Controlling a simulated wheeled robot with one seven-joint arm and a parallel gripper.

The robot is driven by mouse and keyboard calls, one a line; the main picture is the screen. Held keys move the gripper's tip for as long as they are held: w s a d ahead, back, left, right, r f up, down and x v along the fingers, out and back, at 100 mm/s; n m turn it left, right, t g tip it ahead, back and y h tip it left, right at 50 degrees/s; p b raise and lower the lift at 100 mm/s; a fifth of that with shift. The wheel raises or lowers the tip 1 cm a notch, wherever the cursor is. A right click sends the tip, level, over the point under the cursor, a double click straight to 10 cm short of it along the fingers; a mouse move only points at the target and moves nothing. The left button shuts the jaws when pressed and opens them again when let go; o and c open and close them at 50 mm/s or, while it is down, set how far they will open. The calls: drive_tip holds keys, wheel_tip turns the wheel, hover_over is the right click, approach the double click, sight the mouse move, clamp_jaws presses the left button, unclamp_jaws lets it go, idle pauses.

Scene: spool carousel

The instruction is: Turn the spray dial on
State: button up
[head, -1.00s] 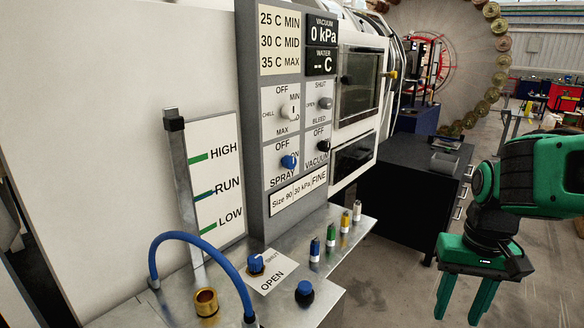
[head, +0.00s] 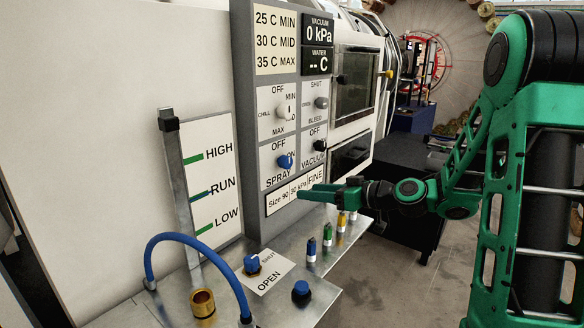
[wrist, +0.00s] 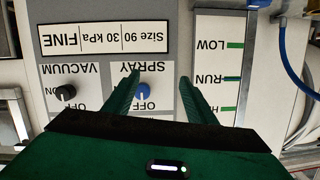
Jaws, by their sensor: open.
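The spray dial is a blue knob (head: 285,161) on the grey control panel (head: 246,150), under the label OFF and above the label SPRAY. In the wrist view the panel is upside down and the blue knob (wrist: 141,92) shows between my two fingers. My gripper (wrist: 160,85) is open, with a finger on each side of the knob's line of sight. In the head view my gripper (head: 318,192) points left at the panel, a little below and right of the dial. I cannot tell whether the fingers touch the panel.
The black vacuum dial (head: 320,145) sits right of the spray dial, and the chill dial (head: 283,111) and bleed dial (head: 321,102) sit above. Below is a metal shelf (head: 225,285) with a blue hose (head: 190,236), a brass fitting (head: 203,303) and several small coloured bottles (head: 327,234).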

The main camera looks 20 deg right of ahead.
sight(290, 164)
drive_tip(key=w+d+r+m+t, duration=0.1)
drive_tip(key=w+d+r+t, duration=0.1)
drive_tip(key=w+r+t, duration=0.15)
drive_tip(key=x, duration=1)
drive_tip(key=shift+s+a+r, duration=0.1)
drive_tip(key=shift+a, duration=0.1)
drive_tip(key=shift+d, duration=0.1)
drive_tip(key=c, duration=1)
